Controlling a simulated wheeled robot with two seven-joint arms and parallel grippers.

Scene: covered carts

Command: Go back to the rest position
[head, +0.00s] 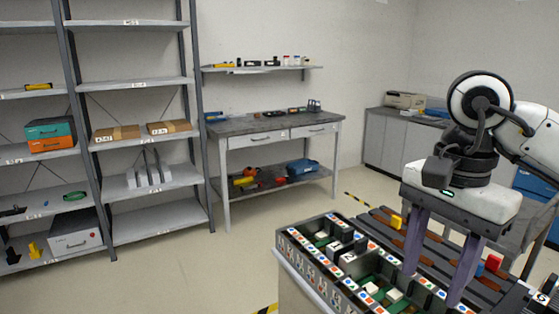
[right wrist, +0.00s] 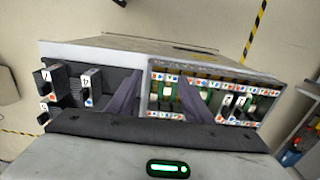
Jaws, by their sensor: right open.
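My right gripper (head: 433,282) is at the right of the head view, pointing down over a cart with a compartmented top (head: 283,250). Its two dark fingers are apart, with nothing visible between them. In the right wrist view the same open fingers (right wrist: 160,92) reach over the cart (right wrist: 190,54). The cart's compartments have coloured labels, and some hold small white and green pieces. I cannot tell whether the fingertips touch anything there. My left gripper is not in view.
Grey shelves (head: 150,84) with boxes stand at the left. A workbench (head: 275,126) with drawers stands against the back wall, and low cabinets (head: 405,145) with a printer at the back right. Open floor lies left.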

